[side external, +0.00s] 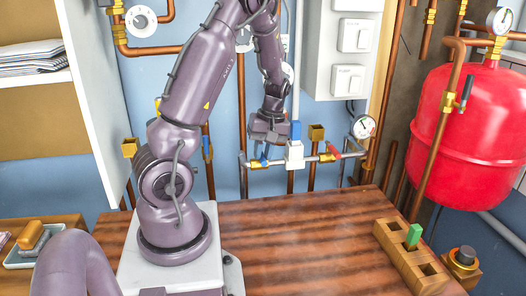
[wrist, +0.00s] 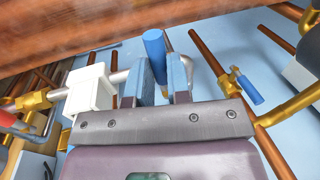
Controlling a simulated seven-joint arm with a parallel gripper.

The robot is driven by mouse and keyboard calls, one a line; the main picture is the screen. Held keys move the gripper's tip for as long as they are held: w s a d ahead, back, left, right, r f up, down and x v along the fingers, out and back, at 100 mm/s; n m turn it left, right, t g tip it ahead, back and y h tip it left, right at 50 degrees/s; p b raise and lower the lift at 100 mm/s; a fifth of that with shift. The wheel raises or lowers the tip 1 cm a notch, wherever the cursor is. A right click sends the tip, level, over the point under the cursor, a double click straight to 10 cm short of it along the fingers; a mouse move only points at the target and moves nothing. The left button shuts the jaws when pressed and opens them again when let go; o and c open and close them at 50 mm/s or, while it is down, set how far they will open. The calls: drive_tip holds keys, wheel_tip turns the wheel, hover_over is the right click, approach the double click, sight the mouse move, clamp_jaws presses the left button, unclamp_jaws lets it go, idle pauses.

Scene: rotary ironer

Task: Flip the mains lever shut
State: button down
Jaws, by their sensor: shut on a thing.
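A blue lever (wrist: 154,48) lies between the fingers of my gripper (wrist: 164,72) in the wrist view, its end sticking out past them. No label shows which lever is the mains lever. In the side view my gripper (side external: 267,139) points down at the horizontal pipe, and a bit of the blue lever (side external: 264,157) shows below it. My gripper is shut on this lever. The lever's pivot is largely hidden. A white block (wrist: 89,88) on the pipe is left of the fingers in the wrist view and right of my gripper in the side view (side external: 295,155).
A red lever (side external: 333,151) and a gauge (side external: 363,127) sit farther right on the pipework. Another blue lever (wrist: 249,90) is on a copper pipe nearby. White switch boxes (side external: 350,50) hang above. The wooden table (side external: 290,240) is mostly clear below; a red tank (side external: 465,130) stands right.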

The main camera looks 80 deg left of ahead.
drive_tip(key=c, duration=1.1)
unclamp_jaws()
drive_tip(key=shift+r, duration=0.1)
drive_tip(key=w+r, duration=0.1)
drive_tip(key=r, duration=0.7)
drive_tip(key=w+r, duration=0.1)
drive_tip(key=r, duration=0.3)
drive_tip(key=shift+w+r, duration=0.3)
drive_tip(key=s+d+r+m+t, duration=0.1)
drive_tip(key=d+m+t, duration=0.1)
drive_tip(key=d+m, duration=0.4)
drive_tip(key=s+d+r+m+t, duration=0.1)
drive_tip(key=d+r+m+t, duration=0.1)
drive_tip(key=d+m, duration=0.4)
drive_tip(key=s+d+r+m+t, duration=0.1)
drive_tip(key=d+m, duration=0.5)
drive_tip(key=d, duration=0.8)
drive_tip(key=shift+s+r+t, duration=0.2)
drive_tip(key=shift+r+t, duration=0.5)
drive_tip(key=shift+t, duration=0.7)
